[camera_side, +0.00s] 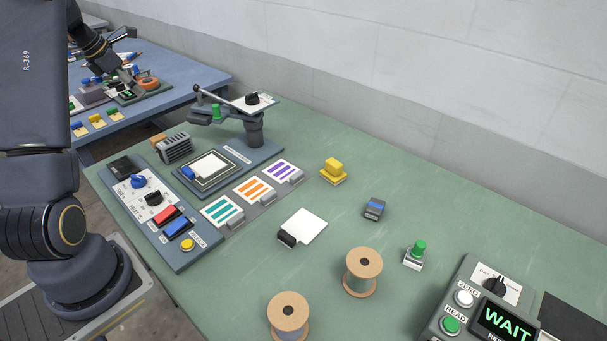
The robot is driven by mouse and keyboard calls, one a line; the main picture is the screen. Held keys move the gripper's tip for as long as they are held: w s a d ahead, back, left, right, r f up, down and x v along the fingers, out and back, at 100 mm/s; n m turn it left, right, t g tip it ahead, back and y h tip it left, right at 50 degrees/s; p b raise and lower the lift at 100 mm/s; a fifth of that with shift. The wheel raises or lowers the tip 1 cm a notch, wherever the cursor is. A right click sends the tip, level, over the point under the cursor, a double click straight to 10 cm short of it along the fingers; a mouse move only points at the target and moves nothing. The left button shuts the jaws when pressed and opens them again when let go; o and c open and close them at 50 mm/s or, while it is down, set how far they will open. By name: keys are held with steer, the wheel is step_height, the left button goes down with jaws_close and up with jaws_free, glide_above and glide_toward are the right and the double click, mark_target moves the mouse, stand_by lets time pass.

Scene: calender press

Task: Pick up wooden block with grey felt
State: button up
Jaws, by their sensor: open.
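A small tan, wood-coloured block (157,141) shows at the back left of the green table, partly hidden behind a grey ribbed block (174,149). I cannot make out felt on it, so I cannot tell for sure that it is the wooden block with grey felt. A small dark grey block with a blue stripe (374,208) lies alone at mid-table; no wood shows on it. My arm stands at the left edge and runs out of the top of the picture. My gripper is not in view.
A press with a raised lever (212,95) stands on a blue plate, beside a control panel (150,195) and coloured cards (254,189). A yellow block (333,170), white pad (308,226), green-knobbed piece (416,252), spools (363,272) and a WAIT display (507,324) are spread rightward. Another arm works behind.

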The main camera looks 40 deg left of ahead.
steer(key=n, duration=0.1)
glide_toward(157, 137)
steer(key=shift+g, duration=0.4)
steer(key=x, duration=0.4)
steer(key=shift+w+f, duration=0.15)
steer(key=shift+w, duration=0.15)
steer(key=x, duration=0.5)
steer(key=shift+w+d+f, duration=0.1)
steer(key=shift+w+f, duration=0.15)
steer(key=shift+c, duration=0.2)
jaws_close()
